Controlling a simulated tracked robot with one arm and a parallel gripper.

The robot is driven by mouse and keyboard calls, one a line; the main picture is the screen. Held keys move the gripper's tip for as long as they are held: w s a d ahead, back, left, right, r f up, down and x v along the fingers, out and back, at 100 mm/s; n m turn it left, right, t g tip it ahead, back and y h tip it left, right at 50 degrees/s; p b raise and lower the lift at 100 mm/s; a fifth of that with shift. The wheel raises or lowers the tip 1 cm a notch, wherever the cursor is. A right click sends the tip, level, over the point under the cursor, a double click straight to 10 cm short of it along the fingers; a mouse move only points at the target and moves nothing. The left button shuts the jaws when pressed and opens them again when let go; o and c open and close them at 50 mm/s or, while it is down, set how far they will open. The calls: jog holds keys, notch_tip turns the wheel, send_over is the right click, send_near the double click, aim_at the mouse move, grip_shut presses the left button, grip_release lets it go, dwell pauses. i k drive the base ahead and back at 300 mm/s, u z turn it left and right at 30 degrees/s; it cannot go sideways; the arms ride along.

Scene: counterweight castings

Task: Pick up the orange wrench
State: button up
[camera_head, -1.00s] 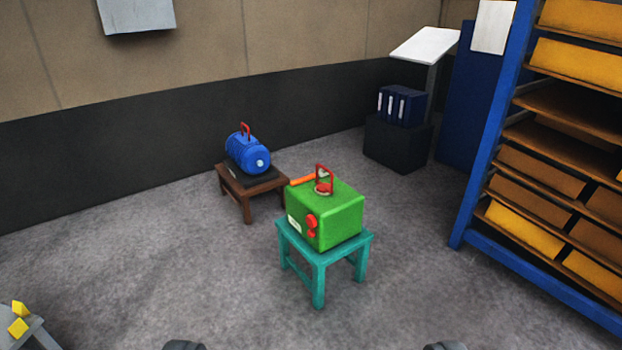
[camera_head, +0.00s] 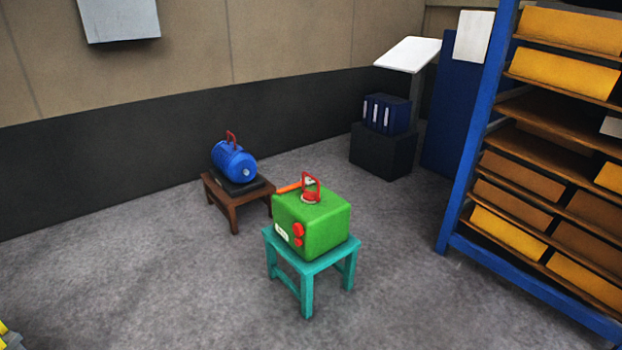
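An orange bar (camera_head: 288,188), which looks like the handle of the orange wrench, shows just behind the green box (camera_head: 318,222). Its right end runs behind the red handle (camera_head: 311,187) on top of the box, near a small pale part. Whether it rests on the box or on something behind it, I cannot tell. The green box has red knobs on its front and stands on a teal stool (camera_head: 308,268).
A blue cylinder (camera_head: 233,161) with a red handle sits on a brown stool (camera_head: 232,199) behind and left. A blue shelf rack (camera_head: 466,160) stands at right. A black block (camera_head: 383,152) with blue binders (camera_head: 386,114) stands at the back. The floor in front is clear.

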aim_at(292, 187)
jog(key=u, duration=0.3)
jog(key=i, duration=0.85)
jog(key=u, duration=0.5)
jog(key=i, duration=2.55)
jog(key=z, duration=1.25)
jog(key=i, duration=1.05)
jog(key=z, duration=0.6)
jog(key=k, duration=0.75)
jog(key=z, duration=0.15)
